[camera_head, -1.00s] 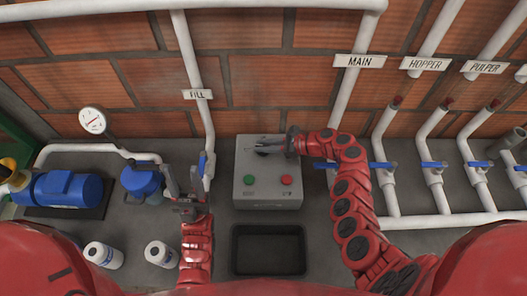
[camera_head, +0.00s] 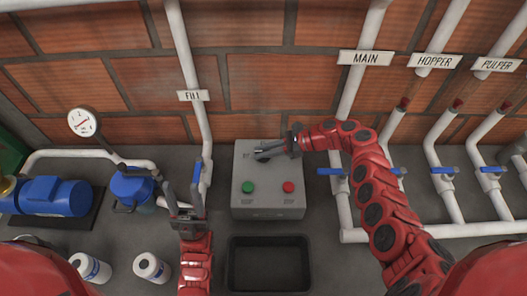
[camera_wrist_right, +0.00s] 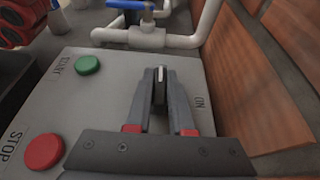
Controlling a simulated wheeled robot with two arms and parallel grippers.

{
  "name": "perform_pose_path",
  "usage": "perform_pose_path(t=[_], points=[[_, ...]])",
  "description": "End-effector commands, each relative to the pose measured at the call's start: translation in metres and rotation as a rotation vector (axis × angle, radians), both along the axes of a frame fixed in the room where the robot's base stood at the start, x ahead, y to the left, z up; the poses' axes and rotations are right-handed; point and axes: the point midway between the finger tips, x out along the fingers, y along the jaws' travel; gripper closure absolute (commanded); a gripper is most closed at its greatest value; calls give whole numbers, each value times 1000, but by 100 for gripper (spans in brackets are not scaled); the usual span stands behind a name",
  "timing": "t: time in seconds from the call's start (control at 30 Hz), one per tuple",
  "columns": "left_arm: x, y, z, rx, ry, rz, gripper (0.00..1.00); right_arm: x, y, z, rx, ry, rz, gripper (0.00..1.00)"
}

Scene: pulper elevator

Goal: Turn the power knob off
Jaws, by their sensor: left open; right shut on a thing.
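The grey control box (camera_head: 270,206) stands in the middle of the head view, with a green button (camera_head: 248,187) and a red button (camera_head: 288,187) on its top. My right gripper (camera_head: 262,150) reaches over the box's far part and is shut on the power knob. In the right wrist view, the dark knob (camera_wrist_right: 160,88) sits between the tips of my right gripper (camera_wrist_right: 160,95), and the word "ON" shows beside it. The fingers hide much of the knob. My left gripper (camera_head: 182,198) is open and empty, left of the box.
A black tray (camera_head: 232,265) lies in front of the box. The fill pipe (camera_head: 192,130) with a blue valve handle runs left of the box. Several white pipes with blue handles stand right. A blue motor (camera_head: 50,195) and two white canisters (camera_head: 150,266) are at left.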

Motion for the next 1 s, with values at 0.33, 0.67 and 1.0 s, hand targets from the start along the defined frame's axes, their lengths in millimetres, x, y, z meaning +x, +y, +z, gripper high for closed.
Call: perform_pose_path(t=[0.33,0.67,1.0], points=[[0,0,0,0,0,0,50,0,1,1,2,-1,2,50],[0,0,2,0,0,0,50,0,-2,2,1,-1,0,50],[0,0,22,0,0,0,50,2,-65,30,-4,-2,-1,50]])
